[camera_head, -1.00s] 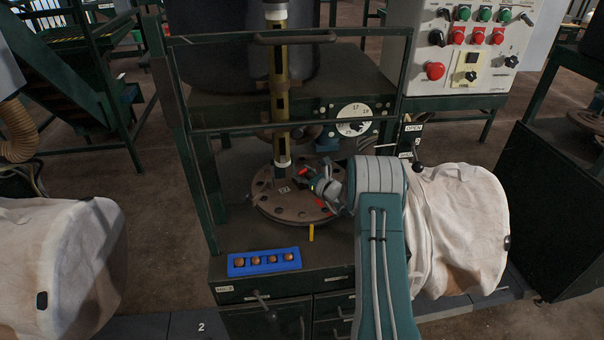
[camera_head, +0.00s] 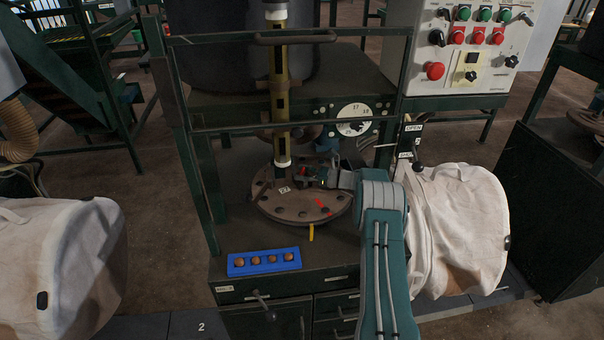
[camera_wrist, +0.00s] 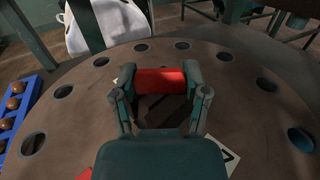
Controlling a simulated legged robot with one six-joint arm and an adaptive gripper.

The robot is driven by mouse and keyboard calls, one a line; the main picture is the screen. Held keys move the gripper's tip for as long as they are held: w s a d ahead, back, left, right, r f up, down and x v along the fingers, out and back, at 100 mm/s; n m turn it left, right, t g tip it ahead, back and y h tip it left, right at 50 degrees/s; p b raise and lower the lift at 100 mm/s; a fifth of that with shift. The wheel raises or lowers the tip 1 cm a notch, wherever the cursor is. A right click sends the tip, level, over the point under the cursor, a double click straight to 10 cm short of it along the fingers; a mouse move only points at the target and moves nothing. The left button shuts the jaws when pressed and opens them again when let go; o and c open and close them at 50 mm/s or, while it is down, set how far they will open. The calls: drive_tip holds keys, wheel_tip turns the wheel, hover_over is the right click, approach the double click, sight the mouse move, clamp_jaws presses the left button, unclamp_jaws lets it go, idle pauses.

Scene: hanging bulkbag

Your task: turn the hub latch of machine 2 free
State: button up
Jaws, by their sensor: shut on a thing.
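The hub latch (camera_wrist: 160,81) shows in the wrist view as a short red bar at the middle of the round brown plate (camera_wrist: 256,112). My gripper (camera_wrist: 161,86) has one finger at each end of the red bar and is shut on it. In the head view my gripper (camera_head: 308,175) reaches in from the right, low over the plate (camera_head: 290,209), beside the foot of the yellow column (camera_head: 280,105). There the latch is small and partly hidden by my fingers.
A blue tray (camera_head: 264,262) with several brown balls lies at the front left of the bench. A green rail (camera_head: 290,126) crosses above the plate. A white bag (camera_head: 458,230) stands close on the right. A yellow pointer (camera_head: 311,233) sits at the plate's front edge.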

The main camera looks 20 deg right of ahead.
drive_tip(key=shift+r, duration=0.1)
drive_tip(key=o, duration=1.2)
drive_tip(key=shift+c, duration=0.2)
wheel_tip(320, 180, up, 10)
drive_tip(key=shift+w+d+f, duration=0.1)
drive_tip(key=shift+f, duration=0.05)
